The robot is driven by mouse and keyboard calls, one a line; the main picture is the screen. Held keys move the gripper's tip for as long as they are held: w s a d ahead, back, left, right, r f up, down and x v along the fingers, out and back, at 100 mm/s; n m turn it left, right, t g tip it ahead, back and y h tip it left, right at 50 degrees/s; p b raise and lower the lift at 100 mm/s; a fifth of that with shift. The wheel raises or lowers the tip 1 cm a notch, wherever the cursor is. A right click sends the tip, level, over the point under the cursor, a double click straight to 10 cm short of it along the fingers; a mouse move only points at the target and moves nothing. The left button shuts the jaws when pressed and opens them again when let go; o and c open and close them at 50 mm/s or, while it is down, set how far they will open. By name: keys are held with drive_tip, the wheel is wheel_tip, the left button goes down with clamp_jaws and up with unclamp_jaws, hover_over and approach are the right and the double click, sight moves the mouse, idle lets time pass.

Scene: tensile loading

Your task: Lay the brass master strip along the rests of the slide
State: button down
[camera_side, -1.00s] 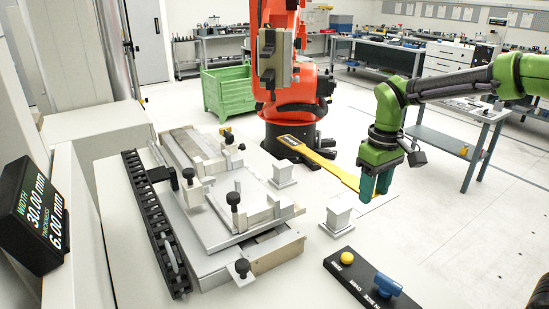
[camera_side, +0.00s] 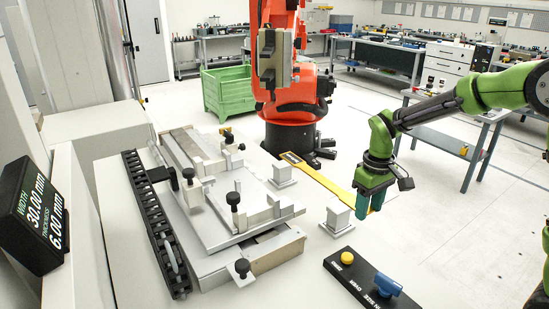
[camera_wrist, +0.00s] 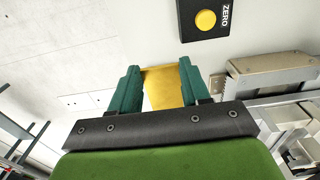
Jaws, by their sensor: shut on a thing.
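The brass master strip (camera_side: 328,185) is a long yellow bar with wide ends and a dark label on its far left end. My gripper (camera_side: 371,205) is shut on its near right end. In the wrist view the teal fingers of my gripper (camera_wrist: 158,90) stand either side of the yellow end (camera_wrist: 162,88). The slide (camera_side: 215,215) is a silver plate fixture with blocks and black-knobbed clamps, left of the strip. The strip is not over the slide. Two grey posts (camera_side: 283,172) (camera_side: 339,215) stand beside the strip; I cannot tell whether it touches them.
A black panel (camera_side: 365,275) with a yellow ZERO button and a blue knob lies at the front. A black toothed rail (camera_side: 155,225) runs left of the slide, and a readout (camera_side: 32,215) stands at far left. An orange robot (camera_side: 290,100) stands behind.

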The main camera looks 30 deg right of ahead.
sight(352, 198)
drive_tip(key=w, duration=0.6)
drive_tip(key=shift+d+f, duration=0.2)
drive_tip(key=shift+d, duration=0.05)
drive_tip(key=shift+f, duration=1.75)
drive_tip(key=c, duration=0.5)
unclamp_jaws()
drive_tip(key=shift+s+f, duration=0.1)
drive_tip(key=shift+f, duration=0.1)
